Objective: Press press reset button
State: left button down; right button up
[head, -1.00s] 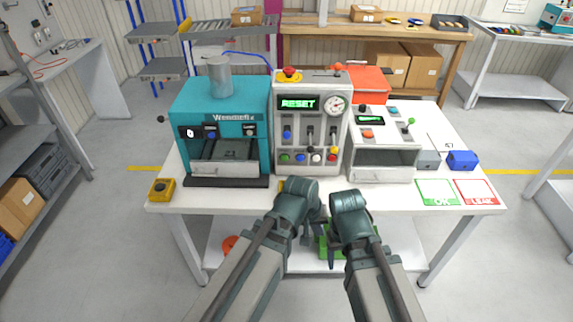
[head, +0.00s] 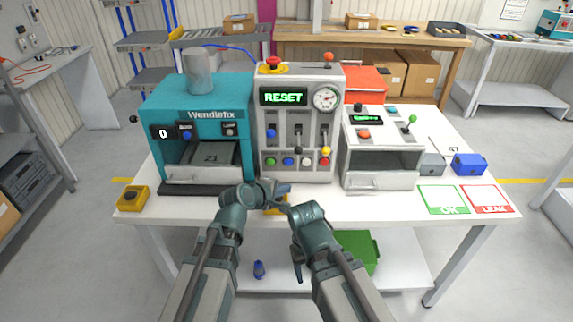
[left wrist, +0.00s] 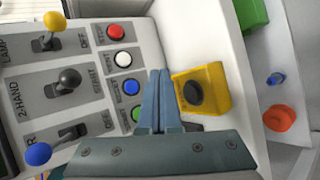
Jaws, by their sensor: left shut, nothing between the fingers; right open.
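The control panel (head: 299,170) stands mid-table with a green RESET display (head: 283,97). Along its lower face are green (head: 272,161), blue (head: 288,161), white (head: 307,161) and red (head: 324,161) buttons. They also show in the left wrist view: red (left wrist: 116,31), white (left wrist: 122,59), blue (left wrist: 131,87) and green (left wrist: 138,114); their labels are too small to read surely. My left gripper (head: 284,188) is shut and empty, just in front of the panel; its fingertips (left wrist: 158,72) appear beside the white and blue buttons, contact unclear. My right gripper (head: 297,262) is open, low by the table's front edge.
A yellow box with a black button (left wrist: 198,92) sits close beside my left fingers. A teal press (head: 205,112) stands left, another yellow button box (head: 132,198) at the table's left corner. A white tester (head: 380,160) stands right. A red mushroom button (head: 273,63) tops the panel.

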pick_arm(q)
send_near(290, 166)
jog(key=shift+s+d+f+x, duration=0.1)
jog(key=shift+s+x, duration=0.05)
jog(key=shift+x, duration=0.75)
jog(key=shift+s+d+f+x, duration=0.1)
jog(key=shift+s+x, duration=0.05)
jog(key=shift+x, duration=0.7)
jog(key=shift+s+d+f+x, duration=0.1)
jog(key=shift+s+x, duration=0.05)
jog(key=shift+x, duration=0.75)
jog(key=shift+w, duration=0.15)
jog(key=shift+w, duration=0.25)
jog(key=shift+w, duration=0.45)
dwell(0.7)
dwell(0.4)
jog(key=shift+s, duration=0.85)
jog(key=shift+s, duration=0.1)
